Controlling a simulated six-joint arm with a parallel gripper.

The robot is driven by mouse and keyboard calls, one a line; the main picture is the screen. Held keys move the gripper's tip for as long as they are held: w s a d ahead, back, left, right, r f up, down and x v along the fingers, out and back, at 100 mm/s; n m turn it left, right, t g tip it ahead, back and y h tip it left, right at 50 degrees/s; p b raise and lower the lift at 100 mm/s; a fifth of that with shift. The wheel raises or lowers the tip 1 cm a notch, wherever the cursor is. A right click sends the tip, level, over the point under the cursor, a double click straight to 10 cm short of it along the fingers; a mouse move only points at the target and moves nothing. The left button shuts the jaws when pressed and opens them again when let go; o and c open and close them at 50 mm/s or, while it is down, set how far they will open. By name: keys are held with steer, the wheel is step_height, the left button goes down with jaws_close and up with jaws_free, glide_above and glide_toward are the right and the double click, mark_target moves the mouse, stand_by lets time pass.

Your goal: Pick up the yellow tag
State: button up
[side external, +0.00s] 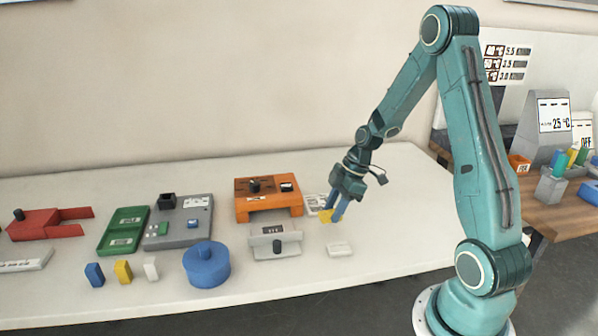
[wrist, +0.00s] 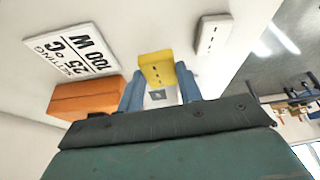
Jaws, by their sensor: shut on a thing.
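The yellow tag (side external: 327,216) is at the fingertips of my gripper (side external: 334,210), at the right part of the white table. In the wrist view the yellow tag (wrist: 157,68) sits between the two blue fingers (wrist: 158,82), which are shut on it. Small dark marks show on its face. In the side view the fingers partly cover the tag, and I cannot tell whether it touches the table.
A white label card (wrist: 77,45) with printed settings lies close by. A small white block (side external: 340,249) lies in front of my gripper. An orange device (side external: 268,205) and a grey fixture (side external: 275,245) stand to the left.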

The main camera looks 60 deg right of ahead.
step_height(320, 180, up, 16)
steer(key=shift+f, duration=0.15)
steer(key=shift+w, duration=0.15)
stand_by(0.7)
